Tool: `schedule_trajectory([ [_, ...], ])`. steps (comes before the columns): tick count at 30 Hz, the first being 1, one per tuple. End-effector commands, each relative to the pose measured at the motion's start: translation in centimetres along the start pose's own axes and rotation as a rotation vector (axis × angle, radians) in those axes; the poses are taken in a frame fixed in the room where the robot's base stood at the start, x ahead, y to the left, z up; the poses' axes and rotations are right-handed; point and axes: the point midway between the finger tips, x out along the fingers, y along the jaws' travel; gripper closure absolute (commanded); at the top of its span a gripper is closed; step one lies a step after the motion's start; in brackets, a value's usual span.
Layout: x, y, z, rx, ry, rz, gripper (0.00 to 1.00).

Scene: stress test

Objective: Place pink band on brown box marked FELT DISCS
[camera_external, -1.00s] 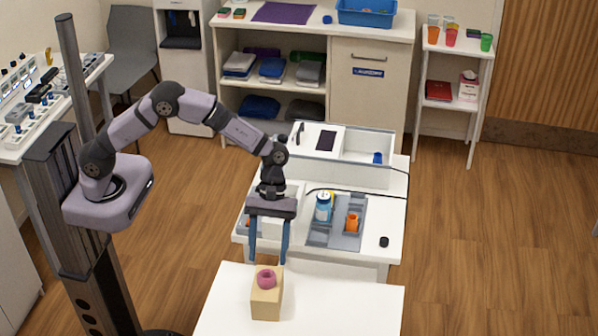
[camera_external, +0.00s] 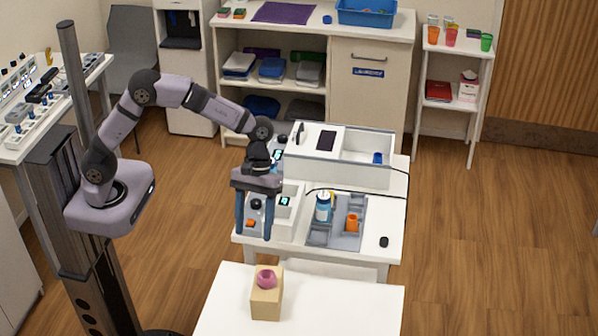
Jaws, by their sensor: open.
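The pink band (camera_external: 266,279) rests on top of the brown box (camera_external: 266,302), which stands on the white front table. Any lettering on the box is too small to read. My gripper (camera_external: 254,238) is open, with its two blue fingers pointing down. It is above and behind the box in the picture, apart from the band, with nothing between its fingers.
Behind the front table (camera_external: 340,312) is a second white table with a grey tray (camera_external: 347,238) holding a blue can (camera_external: 323,207) and an orange cup (camera_external: 352,222). A white open-topped case (camera_external: 352,175) stands behind them. The front table's right side is clear.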

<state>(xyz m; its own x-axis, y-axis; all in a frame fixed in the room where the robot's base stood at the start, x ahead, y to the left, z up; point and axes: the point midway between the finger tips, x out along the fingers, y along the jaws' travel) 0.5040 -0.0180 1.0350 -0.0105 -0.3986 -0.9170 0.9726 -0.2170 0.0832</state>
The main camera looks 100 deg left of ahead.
Motion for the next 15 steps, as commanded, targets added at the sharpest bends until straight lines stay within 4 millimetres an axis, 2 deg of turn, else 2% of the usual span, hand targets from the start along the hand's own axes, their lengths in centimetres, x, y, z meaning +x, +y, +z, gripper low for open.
schedule_trajectory([
  [3,0.3,-4.1,1.1,0.229,0.079,-0.046,0.45],
  [9,1.2,-12.0,2.0,0.681,0.198,-0.155,0.45],
  [15,2.4,-18.5,2.1,1.067,0.261,-0.264,0.45],
])
